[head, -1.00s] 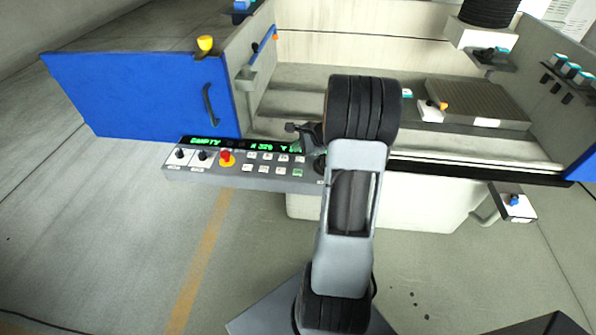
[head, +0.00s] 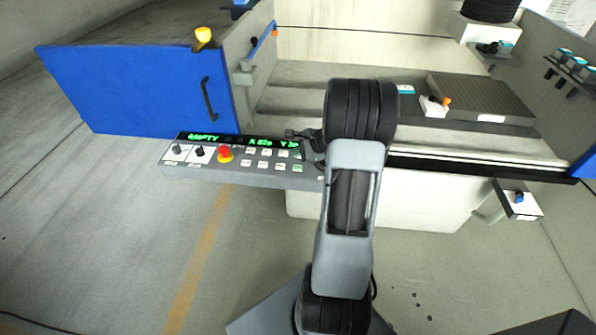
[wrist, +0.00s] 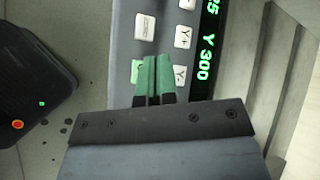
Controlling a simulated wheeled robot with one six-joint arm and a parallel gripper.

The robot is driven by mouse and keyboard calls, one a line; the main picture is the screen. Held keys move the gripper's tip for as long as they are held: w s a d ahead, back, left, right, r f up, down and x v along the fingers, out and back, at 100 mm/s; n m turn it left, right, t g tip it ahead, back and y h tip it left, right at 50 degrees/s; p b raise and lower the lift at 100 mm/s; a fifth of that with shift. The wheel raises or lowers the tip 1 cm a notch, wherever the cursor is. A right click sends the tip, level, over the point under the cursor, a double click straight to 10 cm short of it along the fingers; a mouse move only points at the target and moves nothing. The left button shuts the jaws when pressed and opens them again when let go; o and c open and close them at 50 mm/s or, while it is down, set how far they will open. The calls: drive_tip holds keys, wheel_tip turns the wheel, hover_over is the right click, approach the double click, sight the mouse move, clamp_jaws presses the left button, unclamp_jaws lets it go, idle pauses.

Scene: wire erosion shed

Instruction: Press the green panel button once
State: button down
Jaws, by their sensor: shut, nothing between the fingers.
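The green panel button (wrist: 137,72) is in the wrist view, at the end of its key row on the grey control panel (wrist: 122,30). It also shows small in the head view (head: 297,168), near the panel's right end. My gripper (wrist: 156,76) is shut and empty, its green fingertips side by side just right of the green button and covering part of it. I cannot tell whether they touch the panel. In the head view my gripper (head: 306,139) is over the panel's right end, partly hidden by my arm.
White keys, including Y+ (wrist: 183,37) and Y- (wrist: 180,75), lie close to the fingertips. A red knob (head: 225,153) and two black switches sit further left on the panel. A blue door (head: 140,95) stands behind the panel's left part. The floor in front is open.

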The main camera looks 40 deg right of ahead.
sight(298, 168)
drive_tip(key=shift+f+b, duration=1.35)
drive_tip(key=shift+f, duration=0.55)
drive_tip(key=shift+f, duration=0.1)
idle(0.5)
drive_tip(key=shift+f+b, duration=0.3)
drive_tip(key=shift+b, duration=0.2)
drive_tip(key=shift+f+b, duration=0.35)
drive_tip(key=shift+b, duration=0.05)
idle(0.5)
drive_tip(key=shift+r, duration=0.1)
idle(0.3)
drive_tip(key=shift+r+p, duration=0.5)
drive_tip(key=shift+r, duration=0.2)
drive_tip(key=shift+r+p, duration=1.85)
drive_tip(key=shift+r, duration=0.7)
